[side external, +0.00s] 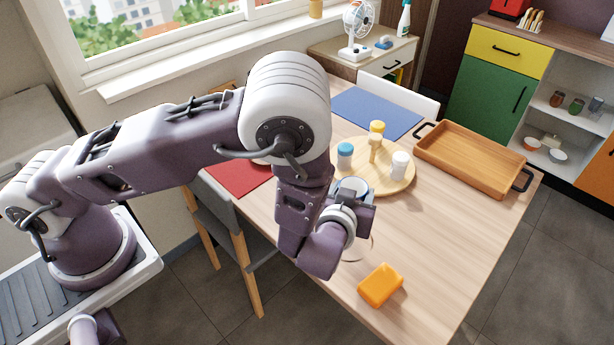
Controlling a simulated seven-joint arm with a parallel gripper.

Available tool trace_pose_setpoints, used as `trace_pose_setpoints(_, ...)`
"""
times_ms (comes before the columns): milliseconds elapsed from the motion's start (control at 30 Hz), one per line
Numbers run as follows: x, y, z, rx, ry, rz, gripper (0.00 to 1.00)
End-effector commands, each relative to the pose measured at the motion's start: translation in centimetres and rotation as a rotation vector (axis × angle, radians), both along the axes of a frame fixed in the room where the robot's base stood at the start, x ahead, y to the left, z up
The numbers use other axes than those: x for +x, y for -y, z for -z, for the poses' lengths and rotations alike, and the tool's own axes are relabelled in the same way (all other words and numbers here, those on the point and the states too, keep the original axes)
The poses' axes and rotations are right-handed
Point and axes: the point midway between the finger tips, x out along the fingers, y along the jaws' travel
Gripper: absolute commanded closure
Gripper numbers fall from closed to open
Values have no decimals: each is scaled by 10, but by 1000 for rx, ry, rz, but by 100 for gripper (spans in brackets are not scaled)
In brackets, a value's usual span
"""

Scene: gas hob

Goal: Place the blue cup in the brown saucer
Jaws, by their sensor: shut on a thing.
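A blue-rimmed cup with a pale inside (352,184) shows partly behind my wrist, beside the round wooden board. My gripper (358,196) is at this cup and shut on it. The fingertips and most of the cup's body are hidden by my wrist, so I cannot tell whether the cup is lifted or touches the table. I cannot make out a brown saucer in this view; my arm hides part of the table.
The round wooden board (398,186) holds shakers and a small wooden item. A wooden tray (470,155) with dark handles lies to the right. An orange block (380,285) lies near the front edge. Red (238,178) and blue (375,112) mats lie farther back. The right front of the table is clear.

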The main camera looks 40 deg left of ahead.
Motion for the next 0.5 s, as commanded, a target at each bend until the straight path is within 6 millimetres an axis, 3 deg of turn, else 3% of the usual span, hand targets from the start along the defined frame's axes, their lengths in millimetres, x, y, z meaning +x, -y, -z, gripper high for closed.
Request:
trace_pose_setpoints(167, 38, -47, -2, 3, 2, -8, 91)
trace_pose_setpoints(267, 63, -90, -4, 4, 3, -3, 91)
trace_pose_setpoints(400, 89, -169, -6, 7, 4, 2, 91)
trace_pose_setpoints(500, 93, -235, -8, 8, 5, 10, 91)
